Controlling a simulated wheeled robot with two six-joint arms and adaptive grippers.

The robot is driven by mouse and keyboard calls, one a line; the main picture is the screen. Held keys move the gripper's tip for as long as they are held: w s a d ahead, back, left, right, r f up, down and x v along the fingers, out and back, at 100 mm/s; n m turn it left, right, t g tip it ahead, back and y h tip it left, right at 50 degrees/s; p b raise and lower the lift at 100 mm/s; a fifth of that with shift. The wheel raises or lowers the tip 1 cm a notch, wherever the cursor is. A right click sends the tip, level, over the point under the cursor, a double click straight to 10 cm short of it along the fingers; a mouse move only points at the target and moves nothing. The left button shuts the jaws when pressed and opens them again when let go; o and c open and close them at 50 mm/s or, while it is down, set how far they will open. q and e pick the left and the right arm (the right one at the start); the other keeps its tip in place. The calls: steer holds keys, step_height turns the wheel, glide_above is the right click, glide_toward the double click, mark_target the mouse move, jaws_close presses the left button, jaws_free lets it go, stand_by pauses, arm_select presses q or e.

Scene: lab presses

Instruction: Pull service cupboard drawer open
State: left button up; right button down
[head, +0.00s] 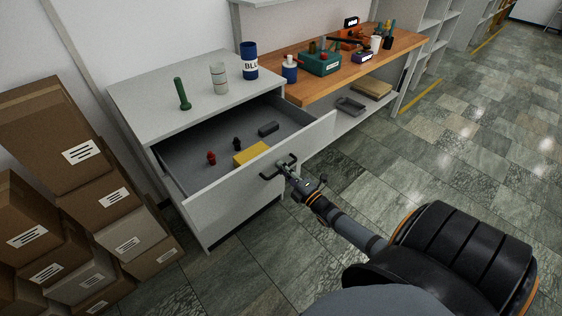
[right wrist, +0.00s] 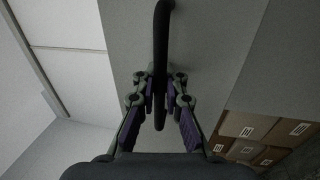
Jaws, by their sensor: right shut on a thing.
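The service cupboard (head: 128,95) is a light grey cabinet at the left of the head view. Its drawer (head: 228,193) is pulled well out, and the inside shows from above. The drawer front carries a dark bar handle (head: 278,167). My right gripper (head: 286,170) is at this handle and shut on it. In the right wrist view the dark handle (right wrist: 161,40) runs between the two fingers of the gripper (right wrist: 160,90). My left gripper is not in view.
In the drawer lie a yellow block (head: 251,153), a dark grey block (head: 268,129) and small red and black pieces. Cardboard boxes (head: 105,195) are stacked left of the cupboard. A wooden bench (head: 330,80) with tools stands to the right. The tiled floor (head: 430,170) at right is clear.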

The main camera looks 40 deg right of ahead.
steer(key=shift+f, duration=0.1)
steer(key=c, duration=1.7)
jaws_free()
steer(key=shift+w, duration=0.1)
steer(key=v, duration=1.2)
steer(key=shift+d, duration=0.1)
